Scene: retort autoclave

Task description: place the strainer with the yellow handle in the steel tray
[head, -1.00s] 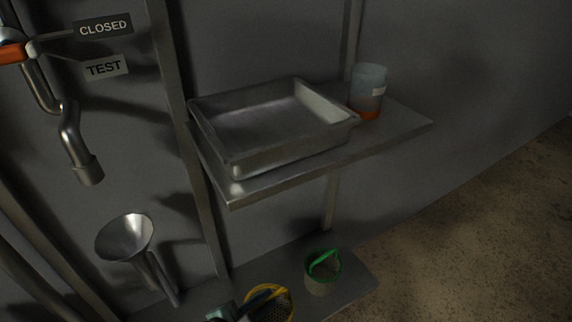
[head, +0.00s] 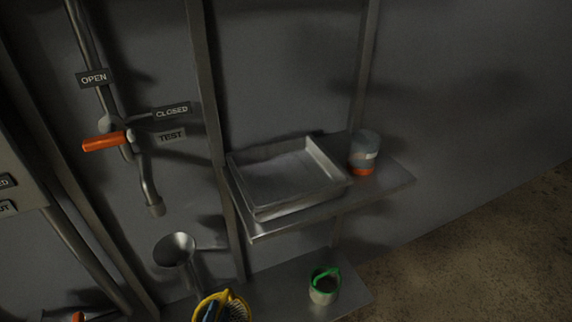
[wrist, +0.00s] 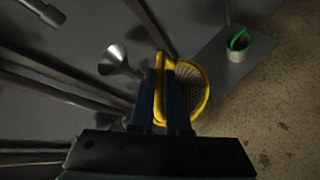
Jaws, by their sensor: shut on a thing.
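The strainer with the yellow handle (wrist: 196,92) is in my gripper (wrist: 168,92). In the wrist view the two dark fingers are shut on its yellow handle, and the mesh basket lies to the right of the fingers. In the head view the strainer (head: 237,309) shows at the bottom edge, cut off by the frame, in front of the lower shelf. The fingers partly hide it. The steel tray (head: 262,209) sits on the upper shelf, above and to the right of the strainer. It looks empty.
A jar with an orange base (head: 365,153) stands right of the tray on the upper shelf (head: 395,185). A strainer with a green handle (head: 324,287) is on the lower shelf (head: 275,290). A steel funnel (head: 174,249) and a pipe with an orange lever (head: 104,142) are at left.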

